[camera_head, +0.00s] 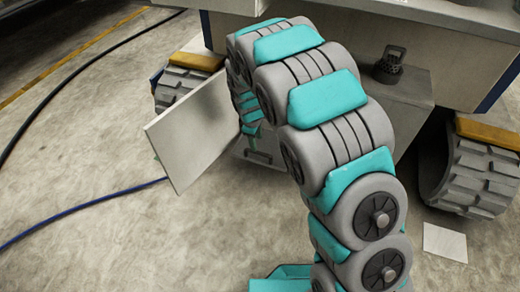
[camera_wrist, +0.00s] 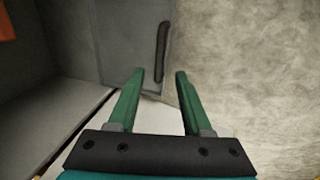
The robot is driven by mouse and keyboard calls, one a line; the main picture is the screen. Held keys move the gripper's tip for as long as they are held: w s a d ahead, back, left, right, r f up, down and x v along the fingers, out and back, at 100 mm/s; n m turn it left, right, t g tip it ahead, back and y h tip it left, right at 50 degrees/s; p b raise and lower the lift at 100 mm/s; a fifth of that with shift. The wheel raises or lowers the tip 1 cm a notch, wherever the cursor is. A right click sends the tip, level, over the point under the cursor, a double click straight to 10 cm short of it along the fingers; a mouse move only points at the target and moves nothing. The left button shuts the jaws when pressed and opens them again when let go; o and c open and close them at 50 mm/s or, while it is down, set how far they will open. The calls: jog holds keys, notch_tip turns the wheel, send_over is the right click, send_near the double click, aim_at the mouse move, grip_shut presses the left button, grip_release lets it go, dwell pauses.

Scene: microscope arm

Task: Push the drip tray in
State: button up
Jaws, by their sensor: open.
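A grey flat front with a dark bar handle (camera_wrist: 161,52) shows ahead of my gripper in the wrist view; it looks like the drip tray (camera_wrist: 122,42). In the head view, a low grey piece with a dark handle (camera_head: 258,157), apparently the same tray, sits under the machine, partly behind my arm. My gripper (camera_wrist: 158,76) is open, with its two green fingers apart and nothing between them. Its fingertips appear near the handle; I cannot tell if they touch. In the head view my arm hides most of the gripper.
A pale upright panel (camera_head: 190,130) juts out left of my arm. Tracked wheels (camera_head: 480,170) stand under the machine body (camera_head: 440,30). A grey box with a dark knob (camera_head: 389,62) is behind my arm. A blue hose (camera_head: 85,208) crosses the open floor at left.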

aim_at(258, 152)
jog(key=f, duration=0.2)
jog(key=w+f, duration=0.1)
jog(key=f, duration=0.1)
jog(key=f+b, duration=0.1)
jog(key=f, duration=0.2)
jog(key=shift+w+d, duration=0.15)
jog(key=shift+d, duration=0.05)
jog(key=shift+c, duration=0.3)
grip_shut()
dwell(0.8)
